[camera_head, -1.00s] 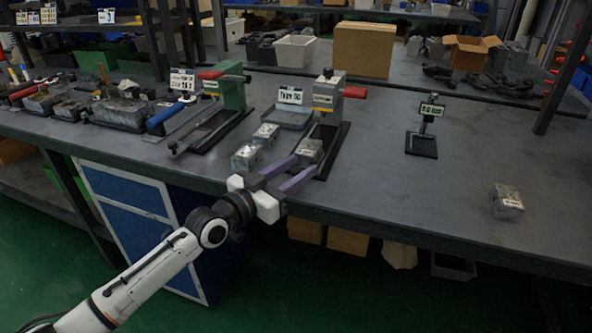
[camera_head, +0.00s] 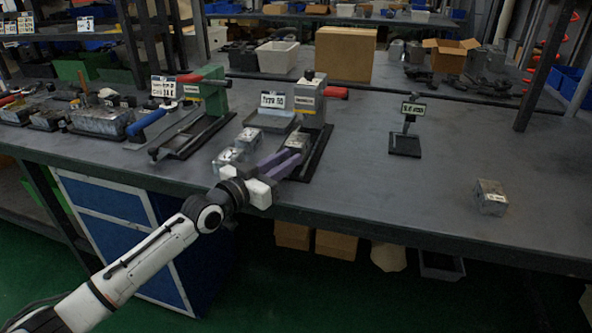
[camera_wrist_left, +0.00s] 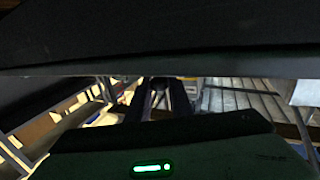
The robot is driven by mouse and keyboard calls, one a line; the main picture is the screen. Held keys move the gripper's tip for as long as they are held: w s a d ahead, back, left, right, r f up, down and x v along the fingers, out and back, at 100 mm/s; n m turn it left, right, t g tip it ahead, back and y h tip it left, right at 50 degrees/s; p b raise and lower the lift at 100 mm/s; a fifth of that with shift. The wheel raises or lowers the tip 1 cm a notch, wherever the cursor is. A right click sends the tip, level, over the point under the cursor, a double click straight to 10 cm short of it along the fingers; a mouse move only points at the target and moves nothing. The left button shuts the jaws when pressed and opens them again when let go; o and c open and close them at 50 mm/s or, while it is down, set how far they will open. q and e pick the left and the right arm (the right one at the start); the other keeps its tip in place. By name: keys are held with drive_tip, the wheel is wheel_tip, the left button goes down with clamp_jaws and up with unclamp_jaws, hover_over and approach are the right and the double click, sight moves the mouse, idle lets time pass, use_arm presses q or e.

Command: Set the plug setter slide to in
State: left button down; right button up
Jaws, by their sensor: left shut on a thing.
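The left wrist view is mostly dark and does not show the grip clearly. My right gripper is not in view.
Grey blocks (camera_head: 248,138) stand just left of the fingers, near a grey tray with a sign (camera_head: 272,101). A green device (camera_head: 213,92) is farther left. A small stand (camera_head: 405,143) and a lone block (camera_head: 490,197) are right. The table between them is clear.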

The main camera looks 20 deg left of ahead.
use_arm(q)
drive_tip(key=shift+s, duration=0.1)
drive_tip(key=c, duration=1.6)
unclamp_jaws()
drive_tip(key=shift+s, duration=0.1)
drive_tip(key=p+v, duration=0.1)
drive_tip(key=v, duration=0.9)
